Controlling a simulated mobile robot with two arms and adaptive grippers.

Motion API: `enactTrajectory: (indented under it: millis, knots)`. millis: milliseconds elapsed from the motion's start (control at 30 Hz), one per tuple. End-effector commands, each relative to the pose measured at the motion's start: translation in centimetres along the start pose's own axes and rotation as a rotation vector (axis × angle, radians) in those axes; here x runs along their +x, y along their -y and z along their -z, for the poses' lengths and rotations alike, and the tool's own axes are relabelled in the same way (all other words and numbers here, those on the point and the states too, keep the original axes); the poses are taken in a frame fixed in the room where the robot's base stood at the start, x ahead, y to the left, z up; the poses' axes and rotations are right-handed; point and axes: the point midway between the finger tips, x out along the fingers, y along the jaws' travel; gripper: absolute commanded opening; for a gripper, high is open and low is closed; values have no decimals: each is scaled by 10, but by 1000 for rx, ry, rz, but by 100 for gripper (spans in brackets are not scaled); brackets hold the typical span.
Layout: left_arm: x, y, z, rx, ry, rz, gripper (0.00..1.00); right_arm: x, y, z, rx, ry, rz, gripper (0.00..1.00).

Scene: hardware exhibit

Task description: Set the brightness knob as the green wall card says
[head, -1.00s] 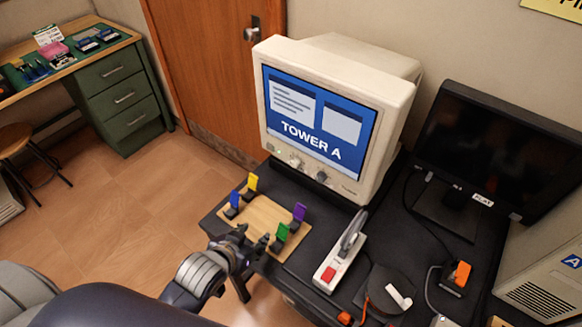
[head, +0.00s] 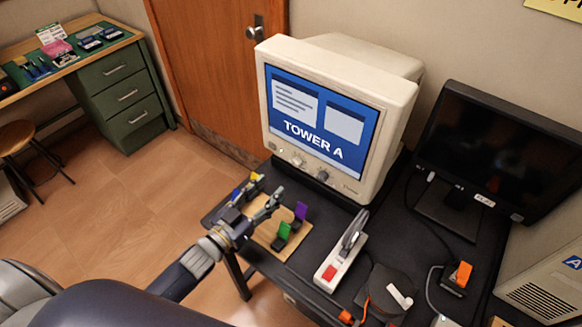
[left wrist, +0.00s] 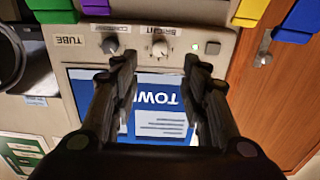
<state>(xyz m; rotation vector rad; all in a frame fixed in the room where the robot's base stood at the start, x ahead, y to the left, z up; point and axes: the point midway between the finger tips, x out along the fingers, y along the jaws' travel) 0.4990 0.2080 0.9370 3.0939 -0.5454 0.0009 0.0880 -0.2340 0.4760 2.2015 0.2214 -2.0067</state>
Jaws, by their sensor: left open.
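The CRT monitor (head: 330,110) shows "TOWER A" on a blue screen. Its pale brightness knob (head: 297,160) sits below the screen, beside a dark contrast knob (head: 322,174). In the left wrist view, which is upside down, the brightness knob (left wrist: 160,49) lies beyond my fingertips, roughly between them. I cannot read its setting. My left gripper (head: 268,190) is open and empty, over the wooden board in front of the monitor, apart from the knob. A green-and-white card (left wrist: 20,152) shows at the wrist view's lower left; its text is unreadable. My right gripper is not in view.
Coloured clips stand on the wooden board (head: 268,238), including purple (head: 301,211) and green (head: 283,231) ones close to my gripper. A white device with a lever (head: 342,258) and a dark flat monitor (head: 500,150) are to the right. Floor is free at left.

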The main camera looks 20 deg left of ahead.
Motion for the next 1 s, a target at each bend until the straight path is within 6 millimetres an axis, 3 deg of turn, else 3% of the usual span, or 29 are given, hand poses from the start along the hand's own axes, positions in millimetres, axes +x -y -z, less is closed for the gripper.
enactTrajectory:
  millis: [400, 600, 1000]
  knots:
    - [70, 0, 4, -1, -3, 1, 41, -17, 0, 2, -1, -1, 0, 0]
    - [95, 0, 2, 0, 0, 1, 41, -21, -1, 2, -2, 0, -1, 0]
    - [104, 0, 0, 0, 1, 1, 41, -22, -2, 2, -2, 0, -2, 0]
